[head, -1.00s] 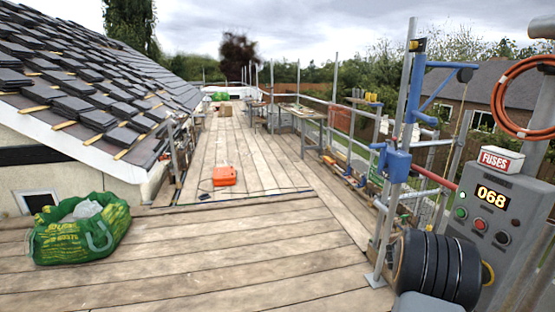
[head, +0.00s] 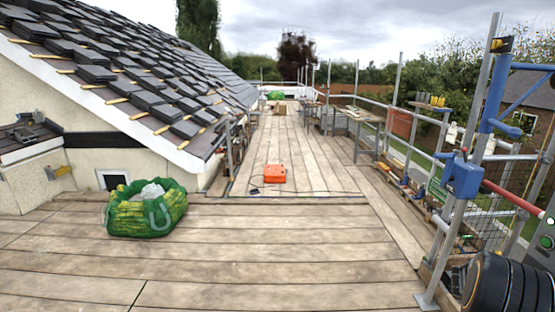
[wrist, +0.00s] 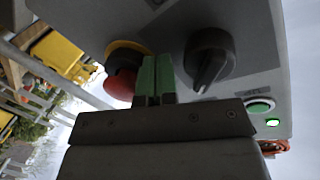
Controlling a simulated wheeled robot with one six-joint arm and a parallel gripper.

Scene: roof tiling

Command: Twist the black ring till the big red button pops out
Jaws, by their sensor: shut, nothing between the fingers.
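The big red button (wrist: 122,84) shows in the wrist view on a yellow surround (wrist: 127,47), left of my gripper and partly hidden by it. A black rotary knob (wrist: 209,60) sits on the grey panel (wrist: 262,50), right of the fingers. My gripper (wrist: 155,78) has green fingers that are shut together and empty. They lie in front of the panel between button and knob; whether they touch it I cannot tell.
In the head view, a scaffold post (head: 466,160) stands beside the panel at the right. A green bag (head: 146,212) and an orange case (head: 274,173) lie on the plank deck, which is mostly clear.

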